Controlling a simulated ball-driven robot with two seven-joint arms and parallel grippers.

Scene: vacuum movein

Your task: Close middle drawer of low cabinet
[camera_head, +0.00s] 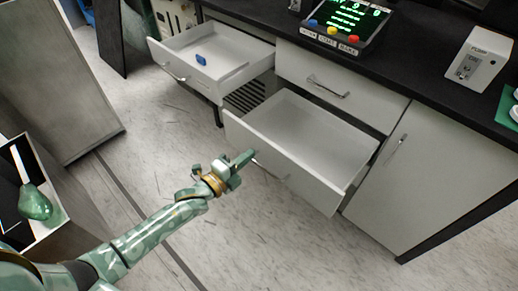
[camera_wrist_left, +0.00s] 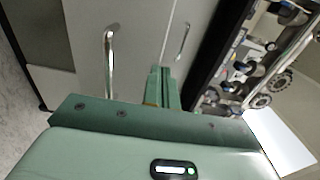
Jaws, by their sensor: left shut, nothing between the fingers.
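The low cabinet has a white drawer (camera_head: 300,125) in its middle that is pulled far out and looks empty. A closed drawer (camera_head: 340,88) with a bar handle sits above it. My green left gripper (camera_head: 246,158) is shut and empty, at the outer face of the open drawer near its handle. I cannot tell whether it touches the front. In the left wrist view, my left gripper (camera_wrist_left: 165,88) points at a pale panel with a silver handle (camera_wrist_left: 109,60) to its left and another handle (camera_wrist_left: 182,42) beyond. My right gripper is not in view.
Another open drawer (camera_head: 215,58) at the upper left holds a blue object (camera_head: 201,59). A cabinet door (camera_head: 430,165) is shut at the right. A display device (camera_head: 345,22) and a white box (camera_head: 479,58) stand on the dark counter. Grey floor (camera_head: 160,150) lies clear in front.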

